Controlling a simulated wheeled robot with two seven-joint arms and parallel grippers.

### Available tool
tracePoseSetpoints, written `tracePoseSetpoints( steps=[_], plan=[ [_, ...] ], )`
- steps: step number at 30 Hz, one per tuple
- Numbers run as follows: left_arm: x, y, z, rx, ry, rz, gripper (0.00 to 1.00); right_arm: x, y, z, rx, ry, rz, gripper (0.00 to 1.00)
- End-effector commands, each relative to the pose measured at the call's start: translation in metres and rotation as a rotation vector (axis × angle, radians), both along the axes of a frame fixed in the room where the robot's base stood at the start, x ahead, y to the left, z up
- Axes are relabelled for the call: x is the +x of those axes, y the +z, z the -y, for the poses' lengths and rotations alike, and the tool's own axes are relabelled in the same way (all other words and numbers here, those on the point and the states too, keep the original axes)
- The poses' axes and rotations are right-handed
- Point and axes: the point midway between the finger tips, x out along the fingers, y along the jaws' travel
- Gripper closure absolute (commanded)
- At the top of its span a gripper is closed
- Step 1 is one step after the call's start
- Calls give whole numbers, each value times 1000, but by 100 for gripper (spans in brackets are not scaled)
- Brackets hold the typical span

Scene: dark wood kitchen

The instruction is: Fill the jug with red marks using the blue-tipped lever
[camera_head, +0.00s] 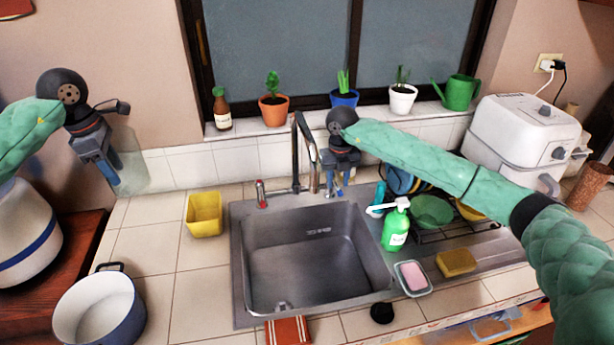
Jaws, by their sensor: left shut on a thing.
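A clear, see-through jug (131,172) is held up at the left, near the tiled wall. No red marks can be made out on it. My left gripper (108,178) is shut on the jug and partly covers it. The tall metal faucet (296,155) stands behind the sink (310,262). A red-tipped lever (262,194) is left of the faucet. My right gripper (338,188) points down just right of the faucet, where it hides most of what is behind it. The blue-tipped lever cannot be made out clearly, and neither can the gap between the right fingers.
A yellow container (204,215) stands left of the empty sink. A green soap bottle (395,230), a soap dish (412,278) and a sponge (456,263) are right of it. Potted plants line the sill. A white pot (100,312) stands at front left.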

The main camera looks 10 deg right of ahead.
Motion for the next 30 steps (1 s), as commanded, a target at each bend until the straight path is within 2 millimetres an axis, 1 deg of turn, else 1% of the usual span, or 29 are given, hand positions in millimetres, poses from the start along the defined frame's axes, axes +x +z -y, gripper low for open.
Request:
tracePoseSetpoints(
  steps=[1,6,13,14,18,19,26,30],
  plan=[
    [0,4,0,0,0,0,88,0,-3,0,0,0,-1,65],
    [0,5,0,0,0,0,88,-1,-11,0,0,1,-1,65],
    [0,5,0,0,0,0,88,0,-11,0,0,0,-1,65],
    [0,5,0,0,0,0,88,0,-11,0,0,0,-1,69],
    [0,5,0,0,0,0,88,0,-11,0,0,0,-1,97],
    [0,5,0,0,0,0,88,0,-11,0,0,0,-1,100],
    [0,5,0,0,0,0,88,0,-11,1,0,0,0,100],
    [0,3,0,0,0,0,88,-2,-11,7,0,-1,0,100]
  ],
)
